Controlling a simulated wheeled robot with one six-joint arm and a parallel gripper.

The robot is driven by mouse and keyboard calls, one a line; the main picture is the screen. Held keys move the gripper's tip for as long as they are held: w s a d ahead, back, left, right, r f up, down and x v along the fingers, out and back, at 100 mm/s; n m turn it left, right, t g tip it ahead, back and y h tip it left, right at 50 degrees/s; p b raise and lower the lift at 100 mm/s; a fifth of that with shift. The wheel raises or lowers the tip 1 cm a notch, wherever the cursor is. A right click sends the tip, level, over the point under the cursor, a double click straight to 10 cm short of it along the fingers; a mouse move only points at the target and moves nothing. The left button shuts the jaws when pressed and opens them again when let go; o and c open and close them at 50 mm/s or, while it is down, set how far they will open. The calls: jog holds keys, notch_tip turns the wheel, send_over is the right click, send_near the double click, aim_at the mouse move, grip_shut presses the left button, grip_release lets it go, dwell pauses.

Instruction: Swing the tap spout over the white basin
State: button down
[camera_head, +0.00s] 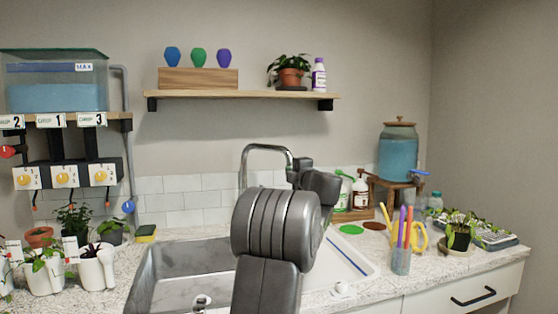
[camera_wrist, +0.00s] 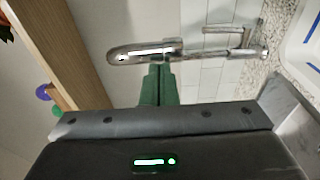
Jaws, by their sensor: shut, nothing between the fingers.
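The chrome tap spout (camera_head: 265,148) rises behind the sink and arches to the right in the head view. Its lower part is hidden by my arm. In the wrist view the spout (camera_wrist: 145,51) runs across the top middle, just beyond my gripper (camera_wrist: 157,68). The green fingers are shut and empty, with their tips very close to the spout; I cannot tell if they touch. My arm hides the fingers in the head view. A white basin (camera_head: 363,268) with a blue line lies right of my arm, partly hidden; its edge shows in the wrist view (camera_wrist: 284,50).
A grey sink (camera_head: 170,270) lies left of my arm. A wooden shelf (camera_head: 235,94) hangs above the tap. A cup of pens (camera_head: 401,262), bottles and a blue dispenser (camera_head: 398,155) stand on the right. Potted plants and a sponge (camera_head: 146,233) stand on the left.

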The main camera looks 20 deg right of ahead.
jog(key=w+d+p, duration=0.3)
jog(key=d+p, duration=0.2)
jog(key=p, duration=0.1)
jog(key=shift+w+d+r+p, duration=0.15)
jog(key=shift+d+r+p, duration=0.2)
jog(key=shift+r, duration=0.1)
jog(key=shift+d+r, duration=0.1)
jog(key=shift+d, duration=0.1)
